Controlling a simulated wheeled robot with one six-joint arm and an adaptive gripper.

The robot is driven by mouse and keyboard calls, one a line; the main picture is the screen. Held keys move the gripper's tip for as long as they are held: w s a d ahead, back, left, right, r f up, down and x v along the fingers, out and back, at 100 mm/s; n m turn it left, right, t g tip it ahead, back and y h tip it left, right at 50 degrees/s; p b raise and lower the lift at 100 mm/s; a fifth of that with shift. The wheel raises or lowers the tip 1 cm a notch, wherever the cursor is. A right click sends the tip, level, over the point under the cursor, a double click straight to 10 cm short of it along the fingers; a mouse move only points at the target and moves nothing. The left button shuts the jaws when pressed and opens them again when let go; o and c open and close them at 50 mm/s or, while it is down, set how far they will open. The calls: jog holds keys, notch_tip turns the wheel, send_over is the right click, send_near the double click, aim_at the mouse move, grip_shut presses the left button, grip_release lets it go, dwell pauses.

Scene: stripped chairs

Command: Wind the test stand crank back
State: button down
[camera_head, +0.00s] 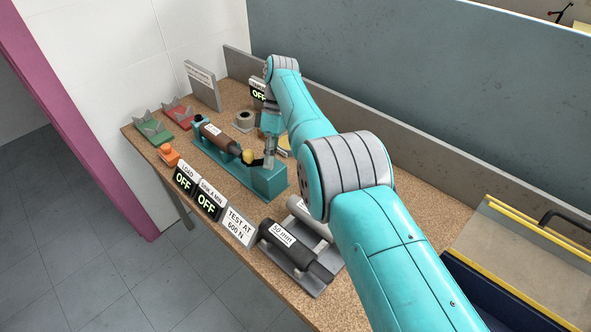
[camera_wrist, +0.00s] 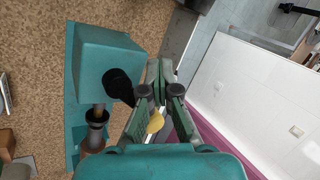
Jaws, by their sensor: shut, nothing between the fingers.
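The test stand (camera_head: 208,152) is a long teal fixture on the cork-coloured bench, with a brown cylinder (camera_head: 221,138) lying along it and a teal end block (camera_head: 268,181). Its crank has a black arm (camera_wrist: 121,86) and a yellow knob (camera_head: 249,156). In the wrist view, the block (camera_wrist: 100,58) is at upper left and the yellow knob (camera_wrist: 155,122) shows partly behind the fingers. My gripper (camera_head: 269,164) is shut and empty, close beside the crank above the end block. Its fingertips (camera_wrist: 159,70) meet near the black arm; I cannot tell whether they touch it.
Displays reading OFF (camera_head: 183,181) and a sign "TEST AT 600 N" (camera_head: 239,226) stand along the front edge. A 50 mm black cylinder (camera_head: 293,246) lies in a grey cradle to the right. Green (camera_head: 153,129) and red (camera_head: 179,111) holders are at left. A low back wall borders the bench.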

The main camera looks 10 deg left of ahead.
jog(key=c, duration=1.9)
grip_release()
jog(key=o, duration=0.5)
grip_shut()
jog(key=shift+s+d, duration=0.2)
jog(key=shift+s, duration=0.3)
jog(key=shift+s+d, duration=0.2)
jog(key=shift+s, duration=0.25)
